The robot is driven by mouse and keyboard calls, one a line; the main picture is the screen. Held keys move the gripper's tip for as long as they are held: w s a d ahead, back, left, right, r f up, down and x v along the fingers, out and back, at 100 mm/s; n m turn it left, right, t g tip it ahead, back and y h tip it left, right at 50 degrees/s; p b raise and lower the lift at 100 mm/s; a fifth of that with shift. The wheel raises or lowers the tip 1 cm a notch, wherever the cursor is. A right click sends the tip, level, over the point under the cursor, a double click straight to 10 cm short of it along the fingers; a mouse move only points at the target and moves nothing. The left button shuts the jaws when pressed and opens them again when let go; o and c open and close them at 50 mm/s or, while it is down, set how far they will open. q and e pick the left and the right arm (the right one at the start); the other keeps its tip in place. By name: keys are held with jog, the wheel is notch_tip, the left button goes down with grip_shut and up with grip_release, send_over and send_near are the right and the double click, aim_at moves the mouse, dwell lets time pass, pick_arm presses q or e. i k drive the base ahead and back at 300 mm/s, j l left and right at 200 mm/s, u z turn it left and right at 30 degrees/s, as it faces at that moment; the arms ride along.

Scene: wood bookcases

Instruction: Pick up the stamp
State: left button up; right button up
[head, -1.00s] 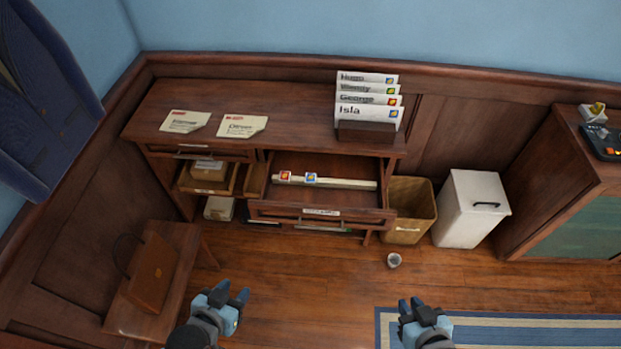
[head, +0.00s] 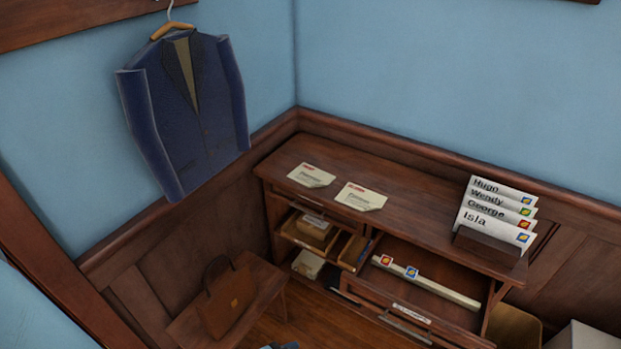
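Two small stamps, a red one (head: 386,260) and a blue one (head: 411,272), sit at the left end of a pale strip (head: 445,289) in the open drawer (head: 400,302) of the wooden desk. The drawer front carries a white label that is too small to read. A sliver of one of my blue grippers (head: 281,346) shows at the bottom edge, well below and left of the drawer. Its fingers cannot be made out. My other gripper is out of view.
Two papers (head: 312,175) lie on the desk top, and a rack holds several name envelopes (head: 497,215). A brown bag (head: 227,299) stands on a low bench at left. A blue jacket (head: 187,110) hangs on the wall. A bin (head: 515,328) is at lower right.

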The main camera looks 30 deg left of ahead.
aim_at(410, 273)
jog(key=i+l+u, duration=0.35)
jog(key=i+l, duration=0.5)
jog(key=i, duration=0.15)
